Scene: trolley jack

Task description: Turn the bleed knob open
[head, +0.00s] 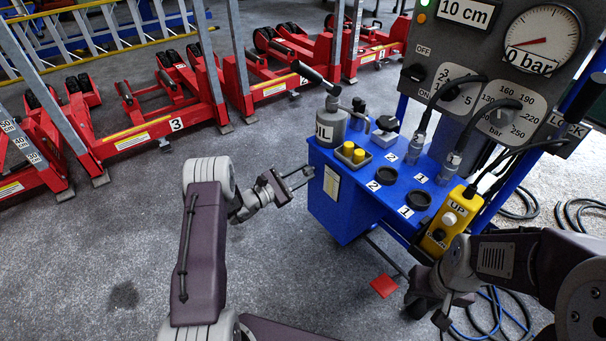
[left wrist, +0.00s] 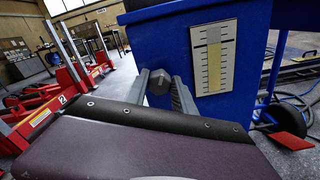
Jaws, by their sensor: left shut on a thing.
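The bleed knob (left wrist: 158,82) is a dark, faceted knob on the side of the blue tank (left wrist: 235,20), left of a level gauge (left wrist: 214,58), in the left wrist view. My left gripper (left wrist: 160,90) is shut on it, with one finger on each side. In the head view my left gripper (head: 303,177) reaches the left face of the blue tank (head: 338,215); the knob itself cannot be made out there. My right gripper (head: 428,306) hangs low at the lower right, away from the knob, and its jaws are too dark to read.
On the tank top stand an oil can (head: 331,122), a tray of yellow caps (head: 353,155) and black round fittings. A yellow UP/DOWN pendant (head: 450,218) hangs at right. A control panel with a dial (head: 542,40) reads about 0 bar. Red jacks (head: 160,120) stand behind.

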